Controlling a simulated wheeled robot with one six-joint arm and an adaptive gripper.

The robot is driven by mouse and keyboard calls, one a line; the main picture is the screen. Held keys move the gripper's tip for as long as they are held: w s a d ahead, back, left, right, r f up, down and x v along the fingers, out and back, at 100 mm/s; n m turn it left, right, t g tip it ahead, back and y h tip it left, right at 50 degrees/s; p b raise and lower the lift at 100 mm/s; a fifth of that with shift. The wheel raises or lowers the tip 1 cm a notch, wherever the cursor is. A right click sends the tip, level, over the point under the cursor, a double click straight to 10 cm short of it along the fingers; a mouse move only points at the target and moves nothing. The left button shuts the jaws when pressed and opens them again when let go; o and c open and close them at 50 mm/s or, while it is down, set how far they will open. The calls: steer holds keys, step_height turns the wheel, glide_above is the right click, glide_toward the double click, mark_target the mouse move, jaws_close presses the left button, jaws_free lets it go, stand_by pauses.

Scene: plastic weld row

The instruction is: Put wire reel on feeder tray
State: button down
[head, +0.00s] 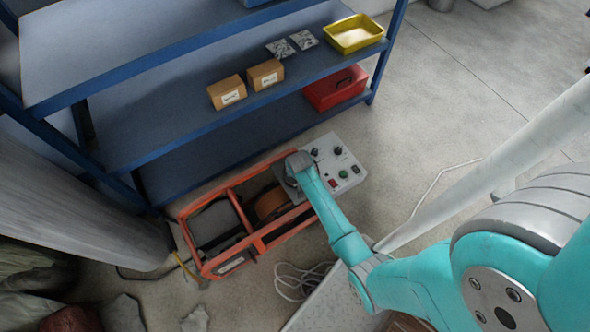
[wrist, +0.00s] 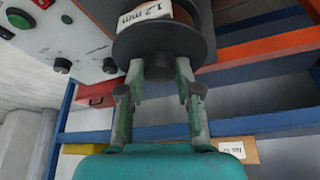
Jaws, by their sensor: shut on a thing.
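The wire reel (wrist: 158,47) has dark flanges, brown winding and a white "1.2 mm" label in the wrist view. My gripper (wrist: 160,75) is shut on the dark hub of the reel, one finger on each side. In the head view my gripper (head: 297,168) is over the orange-framed machine. The brown side of the reel (head: 270,204) shows within the outline of the frame, partly hidden by my arm and the bars. Whether it touches anything below cannot be told. The feeder tray is not clearly distinguishable; a dark grey bay (head: 215,222) fills the machine's left part.
The orange frame (head: 262,243) has raised bars around the reel. A control panel (head: 336,164) with knobs adjoins my gripper. A blue shelf rack (head: 190,130) stands behind, with cardboard boxes (head: 227,92), a yellow bin (head: 354,34) and a red toolbox (head: 335,88). Cables (head: 300,282) lie on the floor.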

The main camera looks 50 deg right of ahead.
steer(key=shift+w, duration=0.1)
steer(key=c, duration=0.8)
jaws_free()
steer(key=v, duration=1.2)
steer(key=s+a+r+n+t, duration=0.2)
steer(key=s+a+t, duration=0.1)
steer(key=s+a, duration=0.35)
steer(key=s+a+r+n+t, duration=0.2)
steer(key=s+a, duration=0.4)
steer(key=s, duration=0.2)
steer(key=s+a+r+n+t+y, duration=0.1)
steer(key=s+a+r+t, duration=0.1)
steer(key=s+r, duration=0.2)
steer(key=s+a+r+n+t+y, duration=0.1)
steer(key=s+r, duration=0.4)
steer(key=r, duration=0.6)
steer(key=s+a+r+n+t, duration=0.1)
steer(key=s+a+r+t, duration=0.1)
steer(key=s+r, duration=0.3)
steer(key=shift+s+a+r+n+t+y, duration=0.1)
steer(key=shift+a+r+n+t+y, duration=0.2)
steer(key=shift+r, duration=0.4)
steer(key=shift+a+r+t+y, duration=0.1)
steer(key=shift+r+t, duration=0.3)
steer(key=shift+r, duration=0.25)
